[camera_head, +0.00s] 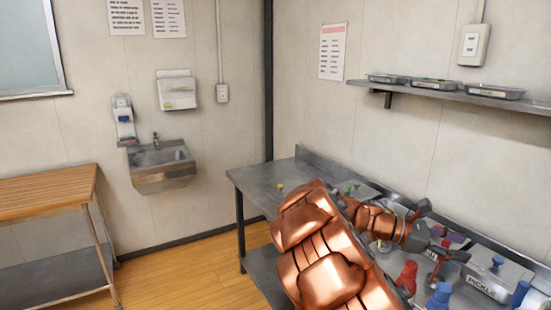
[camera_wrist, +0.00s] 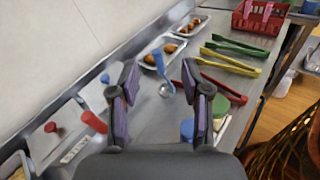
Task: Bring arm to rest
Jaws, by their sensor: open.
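My arm reaches over the metal counter (camera_head: 262,178) in the head view, with my gripper (camera_head: 446,234) above its right part. In the wrist view my gripper (camera_wrist: 160,78) is open, its two dark fingers with purple pads well apart. A blue-handled utensil (camera_wrist: 160,62) shows beyond and between the fingertips. I see nothing held; whether the fingers touch anything cannot be told.
Red (camera_wrist: 222,88), yellow (camera_wrist: 230,63) and green tongs (camera_wrist: 236,48) lie right of the fingers. A food tray (camera_wrist: 148,62) and a red basket (camera_wrist: 258,24) stand beyond. Lidded containers line the wall. A shelf (camera_head: 445,96) hangs above; the counter's left end is mostly clear.

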